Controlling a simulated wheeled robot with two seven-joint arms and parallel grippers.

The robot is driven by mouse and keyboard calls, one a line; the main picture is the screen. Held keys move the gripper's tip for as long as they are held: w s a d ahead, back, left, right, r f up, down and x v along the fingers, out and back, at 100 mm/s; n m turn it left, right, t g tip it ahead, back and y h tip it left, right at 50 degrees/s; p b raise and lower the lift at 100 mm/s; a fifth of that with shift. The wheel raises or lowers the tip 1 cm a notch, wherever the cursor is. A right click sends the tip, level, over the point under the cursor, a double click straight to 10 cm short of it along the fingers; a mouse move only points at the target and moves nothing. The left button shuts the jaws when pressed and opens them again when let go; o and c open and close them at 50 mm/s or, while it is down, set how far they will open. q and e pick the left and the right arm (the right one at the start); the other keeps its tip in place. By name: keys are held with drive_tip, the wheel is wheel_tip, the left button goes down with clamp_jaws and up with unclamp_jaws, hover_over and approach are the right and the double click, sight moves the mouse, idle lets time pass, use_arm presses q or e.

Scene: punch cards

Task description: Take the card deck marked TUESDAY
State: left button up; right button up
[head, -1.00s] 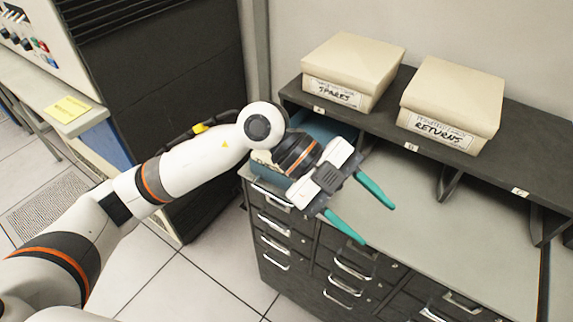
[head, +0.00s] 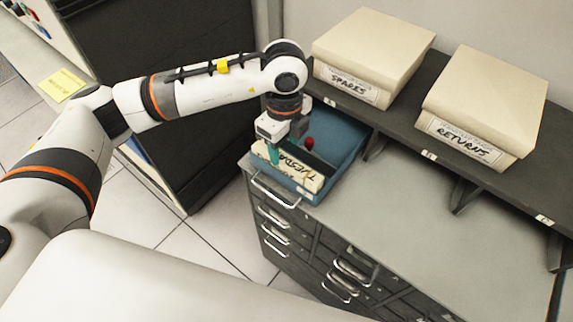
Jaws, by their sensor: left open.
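The card deck marked TUESDAY (head: 309,179) stands in a blue tray (head: 344,139) at the left end of the cabinet top, with its cream front facing me. The last letter of its label is hard to read. My left gripper (head: 282,151) points down over the left part of the deck, its teal fingers open. One finger is in front of the deck's face; the other is mostly hidden behind the gripper body. I cannot tell whether either finger touches the cards. My right gripper is not in view.
A red knob (head: 309,143) shows in the tray behind the deck. A shelf (head: 395,125) behind carries a SPARES box (head: 372,55) and a RETURNS box (head: 484,103). The grey cabinet top (head: 430,225) right of the tray is clear. A dark cabinet stands left.

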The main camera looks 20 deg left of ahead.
sight(286, 160)
use_arm(q)
wheel_tip(286, 160, down, 4)
drive_tip(key=shift+w+d+f+p, duration=0.1)
drive_tip(key=shift+d+p, duration=0.05)
drive_tip(key=shift+p, duration=1)
drive_tip(key=shift+f, duration=0.5)
drive_tip(key=shift+w+r, duration=0.1)
clamp_jaws()
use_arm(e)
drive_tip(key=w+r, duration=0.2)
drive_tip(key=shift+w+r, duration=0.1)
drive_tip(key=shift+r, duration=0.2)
